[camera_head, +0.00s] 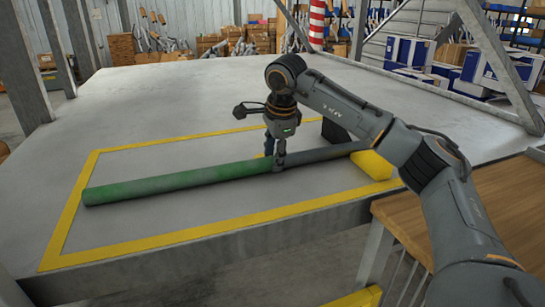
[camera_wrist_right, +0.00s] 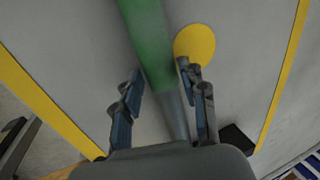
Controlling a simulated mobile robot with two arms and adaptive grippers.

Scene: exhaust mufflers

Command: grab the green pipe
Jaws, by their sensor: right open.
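The green pipe (camera_head: 180,182) lies across the grey table inside a yellow outline. Its left part is green and its right part grey. My right gripper (camera_head: 275,154) points down over the pipe near where green meets grey. In the right wrist view the pipe (camera_wrist_right: 148,38) runs between the spread blue-padded fingers of my right gripper (camera_wrist_right: 161,72). One finger is on each side, with visible gaps to the pipe. I cannot tell how far the fingertips are above the table. My left gripper is in neither view.
A yellow piece (camera_head: 372,166) and a dark block (camera_head: 334,132) are near the pipe's right end. A yellow round spot (camera_wrist_right: 195,43) shows beside the pipe. A wooden surface (camera_head: 480,215) adjoins at right. The table (camera_head: 190,90) behind the pipe is clear.

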